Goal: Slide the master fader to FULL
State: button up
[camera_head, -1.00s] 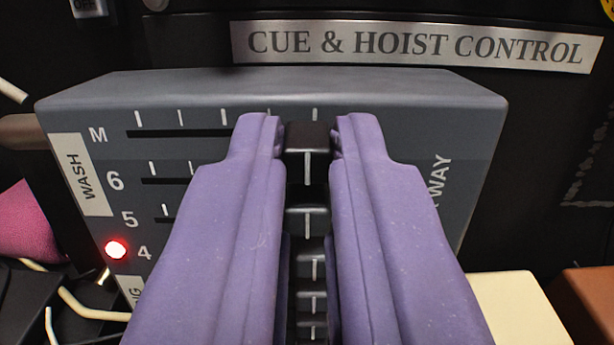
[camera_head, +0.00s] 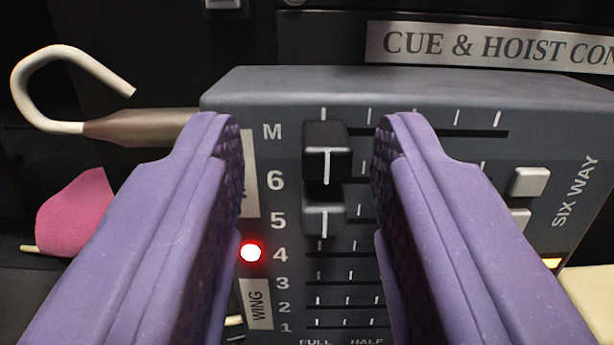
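The master fader's black knob (camera_head: 326,138), with a white line on it, sits in the top row marked M. Its line is at the left end of the row's scale, about in line with the FULL label (camera_head: 315,342). A second black knob (camera_head: 323,205) sits just below it, also at the left end; its row, 6 or 5, is hard to tell. My gripper (camera_head: 308,120) is wide open, one finger on either side of the knobs, with a gap to both. The right finger hides part of the lower rows.
The grey console (camera_head: 400,85) carries pale buttons (camera_head: 529,182) at right and a glowing red lamp (camera_head: 251,252) beside row 4. A white hook (camera_head: 60,126) with a brown handle and a pink object (camera_head: 76,212) are at left. A sign (camera_head: 490,46) hangs behind.

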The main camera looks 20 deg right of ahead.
jog(key=p+v, duration=0.1)
jog(key=v, duration=0.6)
jog(key=shift+s, duration=0.4)
jog(key=shift+a, duration=0.15)
